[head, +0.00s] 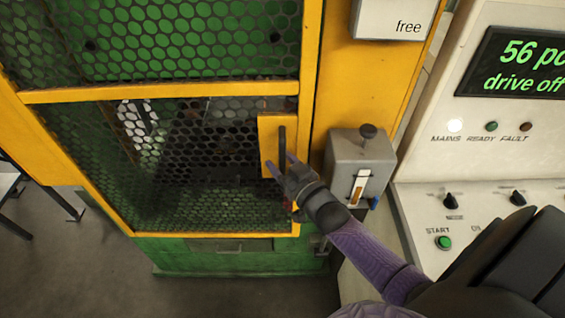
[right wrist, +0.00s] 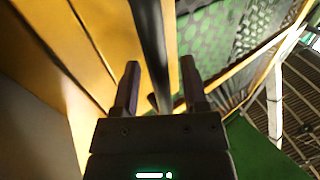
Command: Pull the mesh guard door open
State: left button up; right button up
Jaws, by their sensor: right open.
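The mesh guard door (head: 160,91) has a yellow frame and dark perforated mesh, and looks shut against the yellow post at its right. Its handle is a black upright bar (head: 283,143) on a yellow plate near the door's right edge. My right gripper (head: 280,165) is at the lower part of this handle, jaws open. In the right wrist view the black bar (right wrist: 150,40) runs between the two spread fingers of the gripper (right wrist: 160,75), with a gap beside it. My left gripper is not in view.
A grey box (head: 362,150) with a dark knob sits on the post, just right of my right gripper. A control panel (head: 500,160) with a lit display, lamps and knobs stands at the right. Floor (head: 60,260) shows clear at the lower left.

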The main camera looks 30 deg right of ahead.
grip_shut()
dwell(1.4)
